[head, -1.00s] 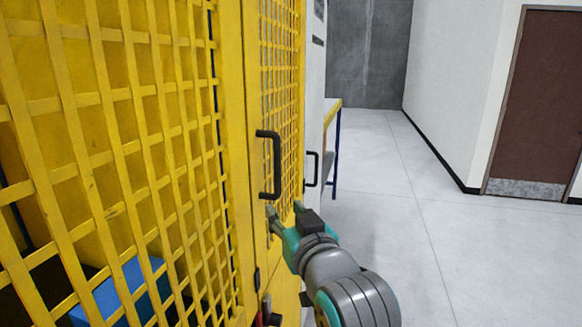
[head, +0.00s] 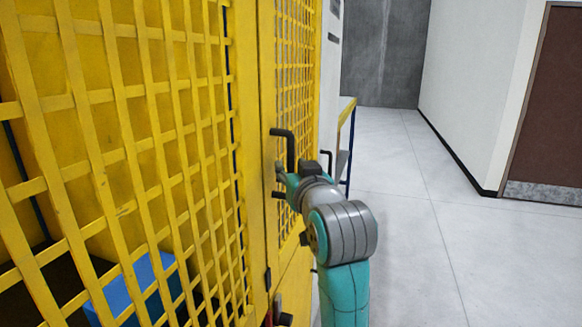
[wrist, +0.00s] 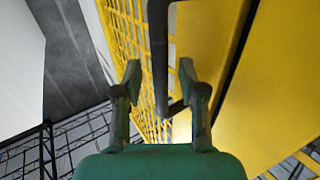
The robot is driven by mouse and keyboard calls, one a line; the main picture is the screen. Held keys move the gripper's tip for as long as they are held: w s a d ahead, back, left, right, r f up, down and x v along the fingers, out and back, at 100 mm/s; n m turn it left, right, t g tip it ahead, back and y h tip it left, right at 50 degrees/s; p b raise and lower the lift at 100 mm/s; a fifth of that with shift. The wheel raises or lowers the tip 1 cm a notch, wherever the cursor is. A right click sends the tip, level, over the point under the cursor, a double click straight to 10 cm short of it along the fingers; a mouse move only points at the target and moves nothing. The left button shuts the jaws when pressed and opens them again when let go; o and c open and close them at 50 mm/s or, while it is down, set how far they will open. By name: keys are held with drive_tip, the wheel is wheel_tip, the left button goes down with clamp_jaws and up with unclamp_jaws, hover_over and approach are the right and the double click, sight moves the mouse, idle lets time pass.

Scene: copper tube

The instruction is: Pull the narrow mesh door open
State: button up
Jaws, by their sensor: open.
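The narrow mesh door (head: 296,70) is a yellow lattice panel, upright and seemingly closed, right of a yellow post in the head view. It also shows in the wrist view (wrist: 122,38). Its black bar handle (head: 291,152) stands upright on the near edge. In the wrist view the handle (wrist: 158,55) runs down between my two fingers, with a gap to each side. My gripper (head: 281,176) is open at the handle's lower half, and partly hides it in the head view. The wrist view also shows my gripper (wrist: 160,82), its fingers apart and not closed on the bar.
A wider yellow mesh panel (head: 130,130) fills the left, with a blue box (head: 140,285) behind it. Beyond the door are another black handle (head: 327,160) and a table (head: 346,125). Clear pale floor (head: 430,250) lies to the right.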

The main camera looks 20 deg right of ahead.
drive_tip(key=shift+w, duration=0.7)
clamp_jaws()
